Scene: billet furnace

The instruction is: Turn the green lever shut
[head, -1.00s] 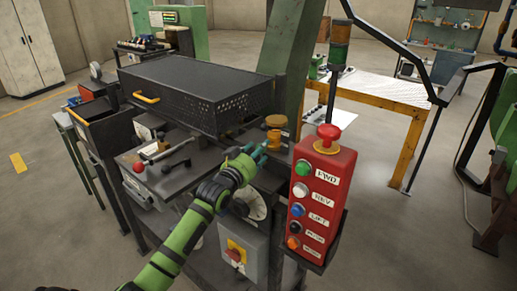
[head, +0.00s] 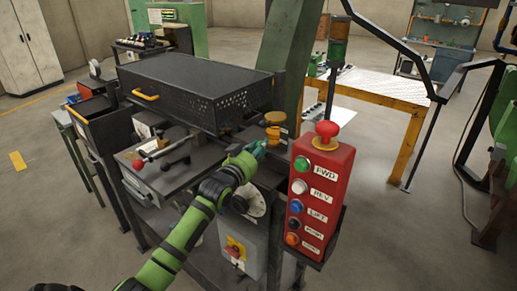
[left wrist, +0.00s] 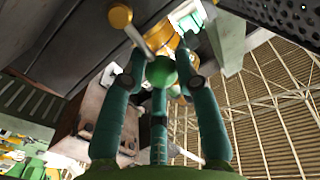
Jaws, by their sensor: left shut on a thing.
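The green lever shows in the left wrist view as a green ball knob (left wrist: 161,71) on a short metal rod that runs up to a brass-coloured hub (left wrist: 121,16). The fingers of my left gripper (left wrist: 160,88) stand around the knob and are shut on it. In the head view my left gripper (head: 257,150) is beside the brass valve fitting (head: 273,133), between the black perforated box and the red push-button box. The gripper and its wrist hide the knob there. My right gripper is not in view.
The red push-button box (head: 322,190) with a red mushroom button stands close right of my gripper. The black perforated box (head: 195,90) is behind and left. A grey box with a yellow-and-red switch (head: 236,250) is below. A yellow-framed table (head: 405,150) stands farther back.

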